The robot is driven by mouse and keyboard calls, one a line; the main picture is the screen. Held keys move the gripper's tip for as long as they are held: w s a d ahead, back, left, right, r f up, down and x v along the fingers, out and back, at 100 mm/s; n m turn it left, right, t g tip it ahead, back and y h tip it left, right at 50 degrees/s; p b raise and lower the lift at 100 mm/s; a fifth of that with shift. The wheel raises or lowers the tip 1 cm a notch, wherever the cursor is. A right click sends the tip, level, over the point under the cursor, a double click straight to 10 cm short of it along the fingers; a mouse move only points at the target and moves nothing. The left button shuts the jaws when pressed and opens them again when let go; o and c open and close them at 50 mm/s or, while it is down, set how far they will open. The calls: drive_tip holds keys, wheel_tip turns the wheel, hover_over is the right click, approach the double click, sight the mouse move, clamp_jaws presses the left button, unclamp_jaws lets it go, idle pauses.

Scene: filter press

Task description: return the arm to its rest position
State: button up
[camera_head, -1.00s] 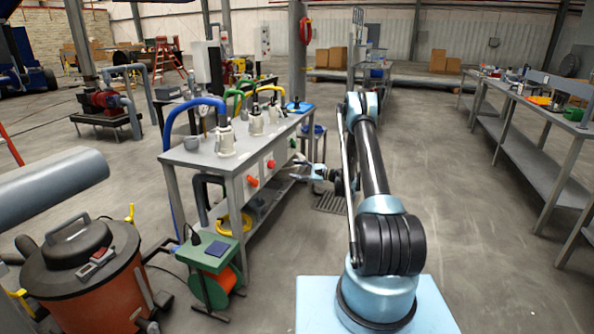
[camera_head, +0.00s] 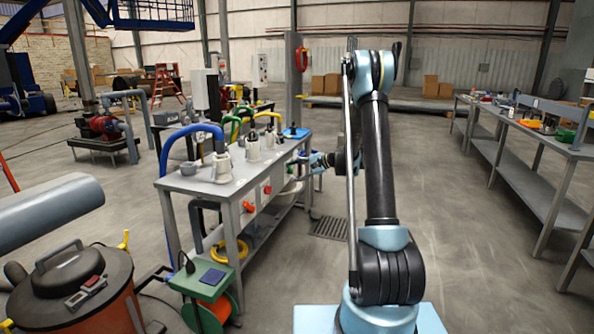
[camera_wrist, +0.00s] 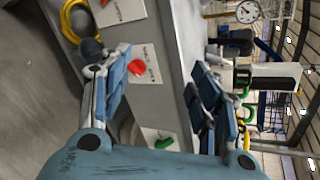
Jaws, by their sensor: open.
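My arm (camera_head: 377,150) stands nearly upright in the head view, with its forearm folded over behind it. My gripper (camera_head: 303,162) is at the right edge of the grey workbench (camera_head: 205,186) in the head view, partly hidden by distance and the arm. In the wrist view my gripper (camera_wrist: 160,62) is open, its two blue fingers wide apart with nothing held between them. Beyond the fingers is the bench front, with a red knob (camera_wrist: 137,67) on a white plate and a green knob (camera_wrist: 163,143) lower down.
The bench carries white pump-like fittings (camera_head: 221,166) and coloured hoses. A green-framed reel (camera_head: 207,285) and a vacuum drum (camera_head: 72,285) stand at front left. A long table (camera_head: 540,150) is at right. The floor (camera_head: 460,220) between it and my arm is clear.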

drive_tip(key=s+d+r+n+h, duration=0.2)
drive_tip(key=s+d+r, duration=0.1)
drive_tip(key=s, duration=0.7)
drive_tip(key=s+d+r+n+g+h, duration=0.1)
drive_tip(key=s+d+r+h, duration=0.15)
drive_tip(key=s, duration=0.65)
drive_tip(key=s+d+r+n+h, duration=0.2)
drive_tip(key=s+r, duration=0.2)
drive_tip(key=s, duration=0.6)
drive_tip(key=s+d+f+n+h, duration=0.1)
drive_tip(key=s+d+f+h, duration=0.1)
drive_tip(key=s, duration=0.6)
drive_tip(key=s+d+f+n+h, duration=0.2)
drive_tip(key=s+d+f, duration=0.2)
drive_tip(key=s, duration=0.5)
drive_tip(key=s+d+f+n+g+h, duration=0.1)
drive_tip(key=s+d+f+h, duration=0.1)
drive_tip(key=s+d, duration=0.4)
drive_tip(key=s+f, duration=0.1)
drive_tip(key=s, duration=0.2)
drive_tip(key=shift+s+d+f, duration=0.2)
drive_tip(key=shift+s+f, duration=0.05)
drive_tip(key=shift+f, duration=0.1)
drive_tip(key=shift+w+f, duration=0.2)
drive_tip(key=shift+w, duration=0.2)
